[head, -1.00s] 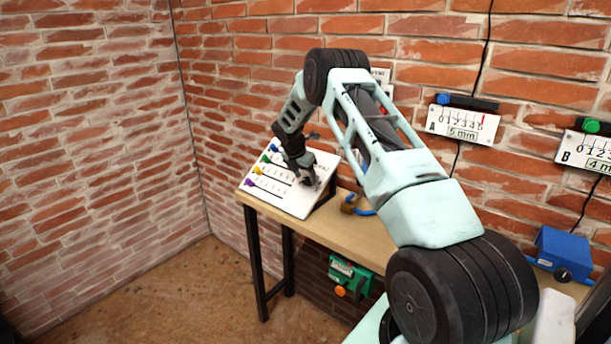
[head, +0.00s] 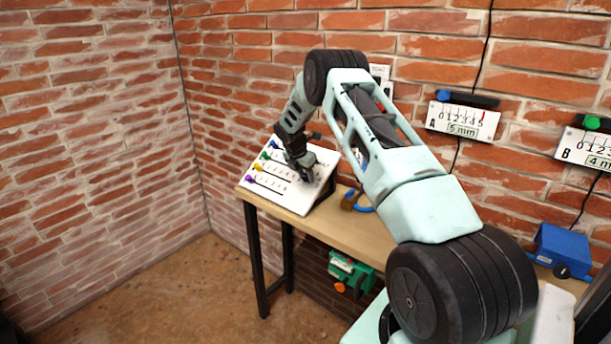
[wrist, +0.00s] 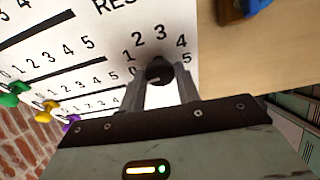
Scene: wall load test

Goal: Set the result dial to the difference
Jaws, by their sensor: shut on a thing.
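The result dial (wrist: 157,68) is a dark round knob on a white slanted panel (head: 323,189), with numbers 0 to 5 printed around it. My gripper (wrist: 160,84) is shut on the dial, with one finger on each side of it. A small pale mark shows on the knob's near side; I cannot tell for sure which number it points to. In the head view my gripper (head: 303,170) sits low over the panel's right part and hides the dial.
The panel has slider rows with blue, green (wrist: 9,99), orange (wrist: 46,105) and purple knobs at its left. Wall gauge A (head: 462,121) has a "5 mm" label, and gauge B (head: 588,150) is partly cut off. A brown-and-blue object (head: 352,201) lies on the wooden table (head: 370,232).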

